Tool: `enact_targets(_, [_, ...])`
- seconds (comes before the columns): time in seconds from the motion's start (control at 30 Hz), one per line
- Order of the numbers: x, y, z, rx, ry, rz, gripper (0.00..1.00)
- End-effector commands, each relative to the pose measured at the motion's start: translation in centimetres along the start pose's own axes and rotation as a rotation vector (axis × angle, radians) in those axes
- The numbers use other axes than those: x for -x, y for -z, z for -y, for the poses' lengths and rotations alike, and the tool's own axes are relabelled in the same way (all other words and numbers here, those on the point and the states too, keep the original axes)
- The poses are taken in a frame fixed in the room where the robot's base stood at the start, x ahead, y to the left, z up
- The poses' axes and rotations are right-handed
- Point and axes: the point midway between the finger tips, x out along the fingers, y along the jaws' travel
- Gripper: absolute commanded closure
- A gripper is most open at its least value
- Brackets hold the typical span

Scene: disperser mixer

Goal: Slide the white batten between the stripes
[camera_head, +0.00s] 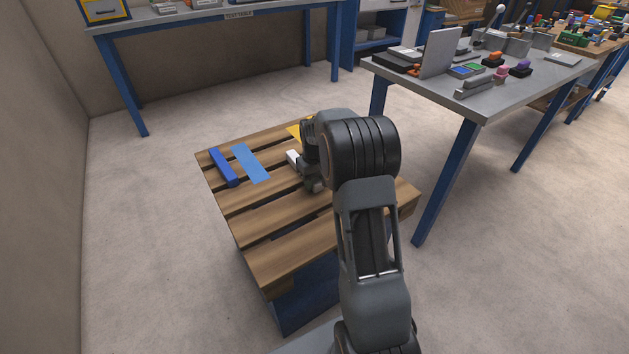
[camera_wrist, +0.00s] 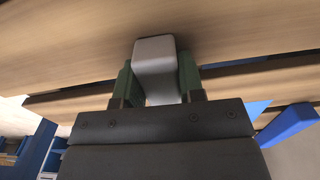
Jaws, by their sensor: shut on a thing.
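The white batten (camera_head: 292,157) shows only in part beside my gripper (camera_head: 307,168) in the head view; my arm hides the rest. In the wrist view, the white batten (camera_wrist: 156,58) sits between the two green finger pads of my gripper (camera_wrist: 158,80), which is shut on it. It is close to the wooden slats; I cannot tell whether it touches them. The light blue stripe (camera_head: 250,163) lies left of my gripper. A yellow stripe (camera_head: 293,132) shows behind it, partly hidden by my arm.
A blue batten (camera_head: 223,167) lies left of the light blue stripe on the slatted wooden table (camera_head: 262,208). It also shows in the wrist view (camera_wrist: 287,125). The slats have dark gaps. A grey table (camera_head: 492,103) with several items stands at the right. The near slats are clear.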

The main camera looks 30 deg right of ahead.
Motion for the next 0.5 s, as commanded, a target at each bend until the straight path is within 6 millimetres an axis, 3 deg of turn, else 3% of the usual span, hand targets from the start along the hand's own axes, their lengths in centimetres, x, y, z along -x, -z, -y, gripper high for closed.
enact_targets(0.5, [0.1, 1.9, 0.2, 0.001, 0.000, -0.001, 0.91])
